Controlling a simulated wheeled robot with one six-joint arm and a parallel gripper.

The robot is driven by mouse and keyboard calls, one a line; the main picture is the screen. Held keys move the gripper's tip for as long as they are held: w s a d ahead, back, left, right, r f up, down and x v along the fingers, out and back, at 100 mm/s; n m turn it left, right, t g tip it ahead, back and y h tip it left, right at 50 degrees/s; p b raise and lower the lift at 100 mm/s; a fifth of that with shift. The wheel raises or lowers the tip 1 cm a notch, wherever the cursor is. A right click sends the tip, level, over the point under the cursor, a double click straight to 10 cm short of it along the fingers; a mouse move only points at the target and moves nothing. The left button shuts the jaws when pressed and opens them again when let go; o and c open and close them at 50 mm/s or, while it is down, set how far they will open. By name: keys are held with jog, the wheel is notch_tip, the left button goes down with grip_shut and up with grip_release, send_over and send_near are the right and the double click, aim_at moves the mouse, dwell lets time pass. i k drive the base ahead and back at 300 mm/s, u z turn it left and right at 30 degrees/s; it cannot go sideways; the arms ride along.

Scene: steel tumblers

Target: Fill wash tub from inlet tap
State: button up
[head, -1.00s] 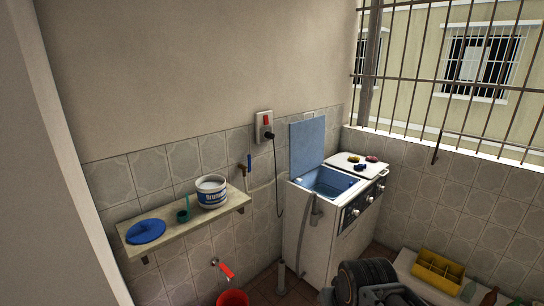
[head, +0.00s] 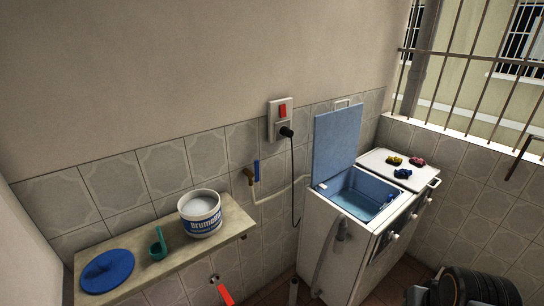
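The wash tub (head: 358,192) is the blue open basin in the top of a white twin-tub washing machine (head: 330,245), at right in the head view. Its blue lid (head: 337,143) stands upright behind it. No water can be made out in it. The likely inlet tap (head: 249,177) is a brass tap on the tiled wall left of the machine, with a blue handle (head: 257,170). A pale hose (head: 280,192) runs from it toward the machine. A dark part of my arm shows at the bottom right, apart from tap and tub. My gripper's fingers are not visible.
Small coloured things (head: 402,173) lie on the machine's right side. A grey drain hose (head: 342,228) hangs in front.

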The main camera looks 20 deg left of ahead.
aim_at(256, 178)
jog(key=u, duration=0.3)
jog(key=i, duration=0.75)
jog(key=u, duration=0.55)
